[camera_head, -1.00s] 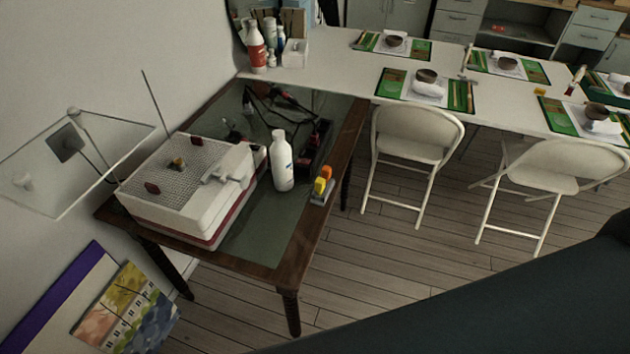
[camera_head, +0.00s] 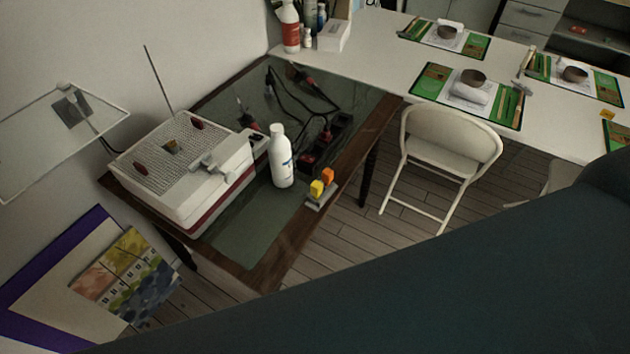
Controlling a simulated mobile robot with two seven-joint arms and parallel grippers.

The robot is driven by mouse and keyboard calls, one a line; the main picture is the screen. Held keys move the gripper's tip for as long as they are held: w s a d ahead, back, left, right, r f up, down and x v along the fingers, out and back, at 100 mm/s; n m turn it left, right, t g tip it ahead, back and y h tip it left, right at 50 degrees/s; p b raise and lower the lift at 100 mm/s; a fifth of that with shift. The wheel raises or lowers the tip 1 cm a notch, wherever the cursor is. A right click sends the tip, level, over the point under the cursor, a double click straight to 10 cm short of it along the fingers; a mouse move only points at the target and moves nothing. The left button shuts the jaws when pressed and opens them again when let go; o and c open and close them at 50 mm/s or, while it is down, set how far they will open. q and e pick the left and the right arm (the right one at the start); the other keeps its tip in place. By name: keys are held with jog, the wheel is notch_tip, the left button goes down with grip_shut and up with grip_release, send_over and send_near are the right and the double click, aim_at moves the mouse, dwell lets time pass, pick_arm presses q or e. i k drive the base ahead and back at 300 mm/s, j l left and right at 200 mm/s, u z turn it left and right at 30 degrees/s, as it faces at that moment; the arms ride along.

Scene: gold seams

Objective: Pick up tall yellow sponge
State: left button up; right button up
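A small upright yellow block (camera_head: 317,187), which looks like the tall yellow sponge, stands at the right edge of the dark-framed table (camera_head: 262,279). An orange block (camera_head: 328,175) stands just behind it to the right. Both appear to be in a low grey holder (camera_head: 318,203). Neither of my grippers is in view. A large dark part of my own body crosses the lower right and hides the near floor.
A white bottle (camera_head: 281,160) stands left of the blocks. A white and red machine with a grid top (camera_head: 186,170) fills the table's left. Black cables and tools lie behind. A folding chair (camera_head: 450,150) stands right, by a long white table (camera_head: 390,62).

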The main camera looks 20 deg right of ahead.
aim_at(316, 187)
jog(key=i+l+u, duration=0.15)
jog(key=l+u, duration=0.2)
jog(key=l, duration=0.25)
jog(key=l+u, duration=0.3)
jog(key=l, duration=0.25)
jog(key=i+l, duration=0.05)
